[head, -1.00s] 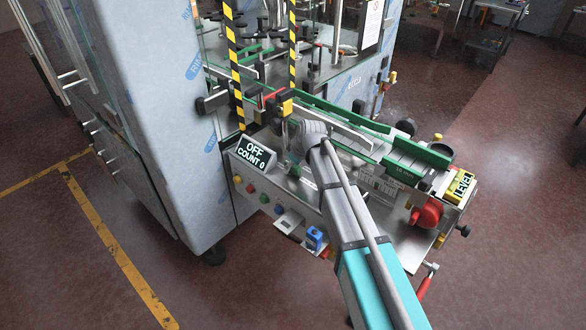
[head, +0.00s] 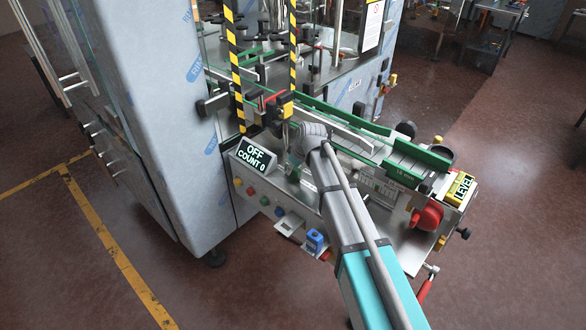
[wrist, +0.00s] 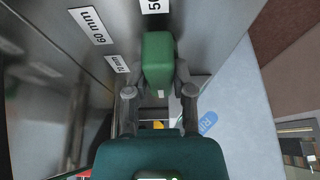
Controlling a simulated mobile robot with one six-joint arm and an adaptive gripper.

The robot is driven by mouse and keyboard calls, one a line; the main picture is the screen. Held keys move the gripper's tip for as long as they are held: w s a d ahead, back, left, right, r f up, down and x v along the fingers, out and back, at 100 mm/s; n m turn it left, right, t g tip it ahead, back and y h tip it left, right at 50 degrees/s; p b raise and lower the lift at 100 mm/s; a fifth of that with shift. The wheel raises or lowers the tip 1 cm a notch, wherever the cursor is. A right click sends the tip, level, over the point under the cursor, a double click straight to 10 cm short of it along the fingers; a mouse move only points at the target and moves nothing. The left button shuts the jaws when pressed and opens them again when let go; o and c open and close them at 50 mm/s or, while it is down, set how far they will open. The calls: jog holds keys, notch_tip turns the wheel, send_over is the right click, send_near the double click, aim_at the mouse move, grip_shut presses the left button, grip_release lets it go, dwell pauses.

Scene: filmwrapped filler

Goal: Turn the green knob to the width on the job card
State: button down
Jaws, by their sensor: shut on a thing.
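In the wrist view the green knob (wrist: 157,52) is a long block between the two fingers of my gripper (wrist: 160,77). The fingers are closed against its sides. White width labels stand on the grey panel around it: a 60 mm label (wrist: 90,26), a smaller label (wrist: 117,63) that seems to read 70 mm, and a cut-off label (wrist: 155,5) starting with 5. I cannot pick out a readable job card; a white sheet (head: 373,25) on the machine is too small to read.
A display (head: 253,157) reads OFF, COUNT 0, above several coloured buttons. A conveyor with green rails (head: 420,157) runs behind my arm. Open floor lies in front.

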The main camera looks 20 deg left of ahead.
jog(key=shift+m, duration=0.3)
jog(key=m+t, duration=0.1)
jog(key=m, duration=0.2)
jog(key=m+h, duration=0.1)
jog(key=m, duration=0.1)
jog(key=shift+m+t, duration=0.4)
jog(key=m+h, duration=0.2)
jog(key=m, duration=0.3)
jog(key=shift+t, duration=0.4)
jog(key=shift+m, duration=0.3)
jog(key=shift+c, duration=2.4)
grip_release()
jog(key=shift+n, duration=0.6)
